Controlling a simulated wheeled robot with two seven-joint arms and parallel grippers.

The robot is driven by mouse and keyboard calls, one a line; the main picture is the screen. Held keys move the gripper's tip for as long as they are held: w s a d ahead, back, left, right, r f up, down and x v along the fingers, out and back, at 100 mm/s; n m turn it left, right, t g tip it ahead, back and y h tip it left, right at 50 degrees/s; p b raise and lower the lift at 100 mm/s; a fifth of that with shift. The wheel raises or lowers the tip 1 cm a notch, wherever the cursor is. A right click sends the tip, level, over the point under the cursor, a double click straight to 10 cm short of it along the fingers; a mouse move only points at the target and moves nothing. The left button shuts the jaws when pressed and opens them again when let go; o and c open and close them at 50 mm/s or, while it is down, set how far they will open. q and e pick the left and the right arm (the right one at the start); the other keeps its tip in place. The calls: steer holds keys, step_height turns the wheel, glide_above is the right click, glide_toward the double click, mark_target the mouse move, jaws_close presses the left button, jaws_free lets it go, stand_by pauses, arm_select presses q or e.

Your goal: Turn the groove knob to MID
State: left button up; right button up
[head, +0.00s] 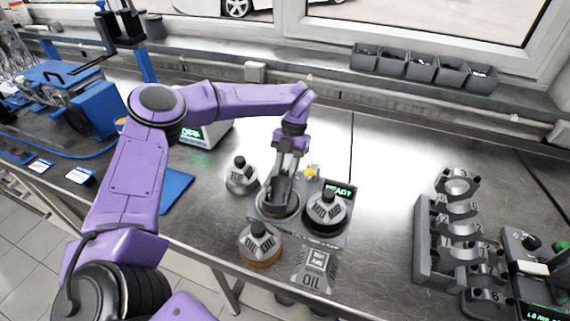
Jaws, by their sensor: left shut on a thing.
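A grey device (318,239) with a green-lit display (340,190) stands on the steel bench near the middle of the head view. On its left side is a round seat with a dark upright knob (279,190). My left gripper (282,178) reaches down from above and is shut on this knob. The fingers partly hide it, and I cannot read any groove or MID marking. A dark-rimmed round part with a knob on top (325,208) sits on the device's right side. My right gripper is not in view.
Similar knobbed parts stand close by, one behind left (240,177) and one in front with an orange base (260,246). A grey OIL block (315,268) is at the front edge. A grey slotted rack (440,240) holds rings at right. Bench between is clear.

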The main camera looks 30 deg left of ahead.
arm_select(q)
steer(key=shift+m, duration=0.6)
steer(key=o, duration=1)
steer(key=b+v, duration=0.1)
steer(key=v, duration=0.9)
steer(key=shift+w+d+r, duration=0.1)
steer(key=shift+r, duration=0.2)
